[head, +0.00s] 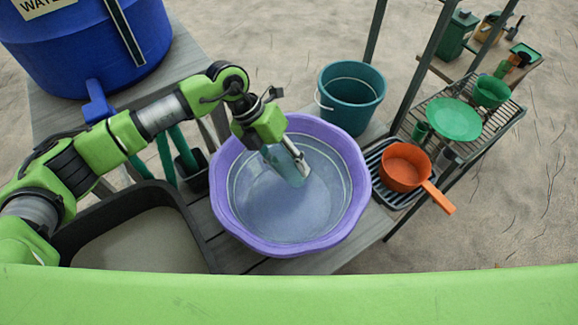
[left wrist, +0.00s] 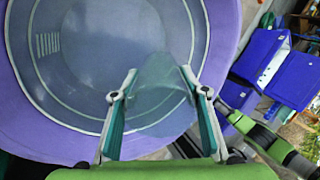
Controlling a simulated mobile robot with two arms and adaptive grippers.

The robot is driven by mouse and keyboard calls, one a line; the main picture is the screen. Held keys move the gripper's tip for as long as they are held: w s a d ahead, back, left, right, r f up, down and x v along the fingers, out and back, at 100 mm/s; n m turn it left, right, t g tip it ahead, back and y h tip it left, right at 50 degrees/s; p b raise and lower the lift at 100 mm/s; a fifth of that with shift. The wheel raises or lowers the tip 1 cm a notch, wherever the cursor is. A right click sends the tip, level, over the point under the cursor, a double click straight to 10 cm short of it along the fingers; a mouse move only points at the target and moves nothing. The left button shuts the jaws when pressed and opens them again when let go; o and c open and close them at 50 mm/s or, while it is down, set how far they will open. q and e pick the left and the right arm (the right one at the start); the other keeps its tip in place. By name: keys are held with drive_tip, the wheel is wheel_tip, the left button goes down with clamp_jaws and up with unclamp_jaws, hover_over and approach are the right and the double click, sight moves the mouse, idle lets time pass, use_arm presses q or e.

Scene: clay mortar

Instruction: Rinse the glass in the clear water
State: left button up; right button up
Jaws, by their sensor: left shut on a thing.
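A purple basin (head: 355,205) with clear water in it stands on the grey slatted table, and its rim also shows in the left wrist view (left wrist: 222,40). My left gripper (head: 284,152) is over the basin and shut on a clear bluish glass (head: 284,168). In the left wrist view the two fingers of the gripper (left wrist: 157,100) press on either side of the glass (left wrist: 158,85). The glass is tilted. I cannot tell whether it touches the water. My right gripper is in neither view.
A dark grey tub (head: 130,203) sits left of the basin. A teal bucket (head: 352,92) stands behind it. An orange pan (head: 403,165) rests on a black rack at the right. A blue water barrel (head: 85,50) stands at the back left. Green dishes stand on a wire shelf.

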use_arm(q)
wheel_tip(320, 180, up, 7)
drive_tip(key=p, duration=0.3)
drive_tip(key=shift+p, duration=0.4)
idle(0.9)
